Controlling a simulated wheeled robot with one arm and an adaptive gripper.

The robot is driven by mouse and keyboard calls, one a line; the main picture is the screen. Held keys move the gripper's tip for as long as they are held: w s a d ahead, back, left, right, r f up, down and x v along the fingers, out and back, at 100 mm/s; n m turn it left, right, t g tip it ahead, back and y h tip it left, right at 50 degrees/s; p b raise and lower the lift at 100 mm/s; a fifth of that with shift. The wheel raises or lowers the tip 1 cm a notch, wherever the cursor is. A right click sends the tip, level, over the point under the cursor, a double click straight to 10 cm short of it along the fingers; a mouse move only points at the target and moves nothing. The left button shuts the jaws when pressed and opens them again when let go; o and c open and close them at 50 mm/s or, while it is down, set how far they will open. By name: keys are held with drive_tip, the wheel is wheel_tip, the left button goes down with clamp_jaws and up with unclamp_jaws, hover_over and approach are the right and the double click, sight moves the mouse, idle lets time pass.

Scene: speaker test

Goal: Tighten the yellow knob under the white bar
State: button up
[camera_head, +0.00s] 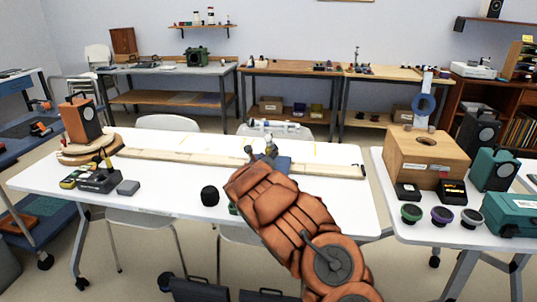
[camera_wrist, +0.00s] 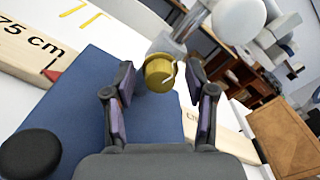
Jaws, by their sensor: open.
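The yellow knob (camera_wrist: 159,75) shows in the wrist view at upper middle, with a thin light mark near its right side. It sits at the lower end of a grey-white post that runs up to the right. White rounded parts (camera_wrist: 238,18) are above it; I cannot tell which is the white bar. My gripper (camera_wrist: 162,88) is open, with one finger on each side of the knob in the picture. Gaps show on both sides, and I see no contact. In the head view my gripper (camera_head: 263,154) is over the far middle of the white table; the knob cannot be made out there.
A blue block (camera_wrist: 62,110) lies below my fingers. A wooden ruler (camera_wrist: 30,52) marked "75 cm" runs along the white table (camera_head: 165,190). A black round piece (camera_head: 209,195) is near the front. A speaker (camera_head: 80,120) stands left, a wooden box (camera_head: 425,150) right.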

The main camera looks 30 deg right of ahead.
drive_tip(key=shift+c, duration=0.4)
clamp_jaws()
